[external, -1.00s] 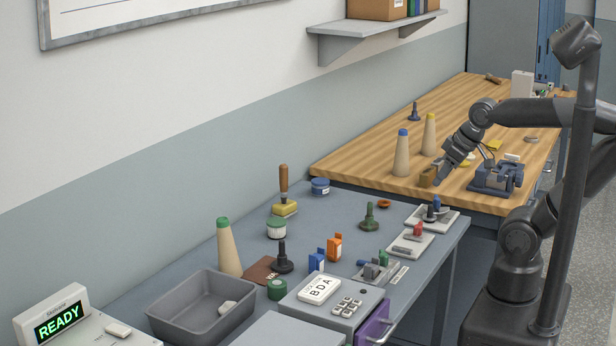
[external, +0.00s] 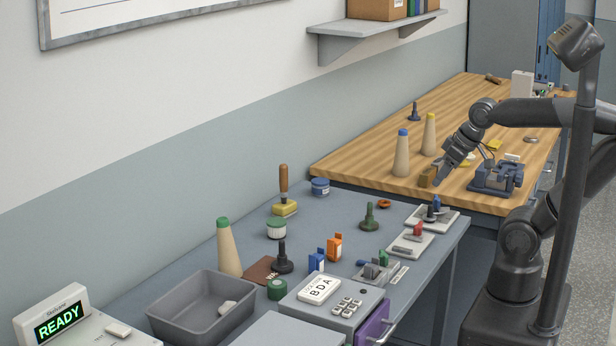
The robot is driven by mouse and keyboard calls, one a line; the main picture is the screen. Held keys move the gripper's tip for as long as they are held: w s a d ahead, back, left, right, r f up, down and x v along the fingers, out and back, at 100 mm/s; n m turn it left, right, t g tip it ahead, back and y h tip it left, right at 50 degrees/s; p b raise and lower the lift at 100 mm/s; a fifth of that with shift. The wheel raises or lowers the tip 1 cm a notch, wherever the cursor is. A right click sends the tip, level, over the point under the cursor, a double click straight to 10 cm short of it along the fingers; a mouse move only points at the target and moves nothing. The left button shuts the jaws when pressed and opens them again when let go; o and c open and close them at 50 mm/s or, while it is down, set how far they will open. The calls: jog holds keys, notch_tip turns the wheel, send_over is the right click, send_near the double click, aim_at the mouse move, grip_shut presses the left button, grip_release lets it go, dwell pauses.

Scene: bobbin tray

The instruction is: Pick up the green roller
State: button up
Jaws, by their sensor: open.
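Several green things stand on the grey-blue table, and I cannot tell for sure which is the roller. A short green cylinder (external: 277,289) stands to the right of the grey bin. A small green upright piece (external: 383,258) is on a grey fixture with a white plate. A dark green knobbed piece (external: 369,217) stands farther back. My gripper (external: 436,184) is open, pointing down over the near edge of the wooden table, beside a brown block. It is well apart from all the green things. Its fingertips are small and dark here.
A grey bin (external: 172,317), a cone with a green top (external: 228,250), a black knobbed piece (external: 282,260) and blue and orange boxes crowd the grey-blue table. A blue vise-like device (external: 495,178) and tan cones stand on the wooden table (external: 350,166).

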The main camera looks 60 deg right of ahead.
jog(key=o, duration=0.4)
jog(key=w+a+r+g, duration=0.25)
jog(key=w+a, duration=0.45)
jog(key=w, duration=0.4)
jog(key=n+g, duration=0.1)
jog(key=g, duration=0.2)
send_over(278, 283)
notch_tip(278, 283, down, 15)
jog(key=shift+n, duration=0.3)
notch_tip(278, 283, down, 5)
jog(key=shift+s+r, duration=0.1)
jog(key=shift+f, duration=3.15)
jog(key=shift+c, duration=0.2)
